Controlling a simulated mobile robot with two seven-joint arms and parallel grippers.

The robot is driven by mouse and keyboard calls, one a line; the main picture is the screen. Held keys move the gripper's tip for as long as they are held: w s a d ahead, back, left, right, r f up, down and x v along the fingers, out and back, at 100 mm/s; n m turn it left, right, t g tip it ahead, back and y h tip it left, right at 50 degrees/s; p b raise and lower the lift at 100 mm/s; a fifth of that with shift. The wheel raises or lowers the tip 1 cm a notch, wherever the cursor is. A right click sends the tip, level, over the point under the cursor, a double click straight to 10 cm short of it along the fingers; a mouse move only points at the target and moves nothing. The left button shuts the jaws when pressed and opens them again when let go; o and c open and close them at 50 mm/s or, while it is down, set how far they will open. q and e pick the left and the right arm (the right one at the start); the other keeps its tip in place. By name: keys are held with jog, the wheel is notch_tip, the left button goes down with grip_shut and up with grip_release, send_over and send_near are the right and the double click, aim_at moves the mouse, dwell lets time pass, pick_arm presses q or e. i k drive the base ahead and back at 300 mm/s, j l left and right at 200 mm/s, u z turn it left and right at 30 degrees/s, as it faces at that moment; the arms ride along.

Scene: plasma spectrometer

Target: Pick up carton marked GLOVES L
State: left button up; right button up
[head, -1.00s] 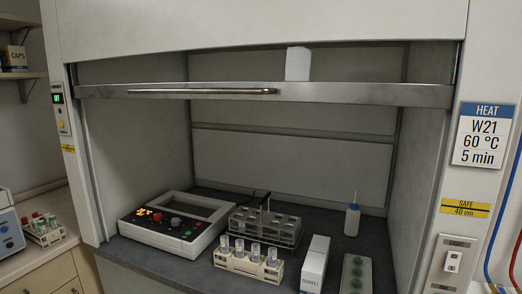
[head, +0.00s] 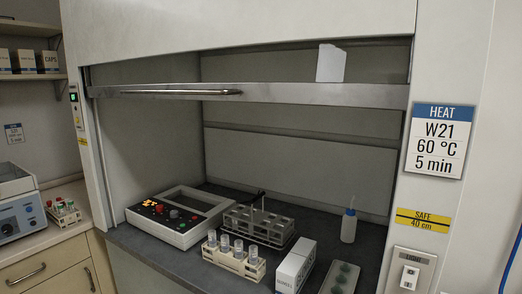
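I cannot read GLOVES L on any carton from here. On the shelf at the upper left stand several small cartons. One carton (head: 50,61) reads CAPS. The carton beside it (head: 27,62) and one at the picture's edge (head: 4,62) have print too small to read. A white box (head: 297,264) lies in the fume hood with small print on its front end, also not legible. Neither of my grippers is in view.
A left bench carries a tube rack (head: 63,213) and an instrument (head: 18,212).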

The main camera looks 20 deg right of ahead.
aim_at(293, 273)
jog(key=k+l, duration=0.1)
jog(key=l, duration=0.3)
jog(key=k+l, duration=0.15)
jog(key=l, duration=0.25)
jog(key=k+l, duration=0.1)
jog(key=l, duration=0.35)
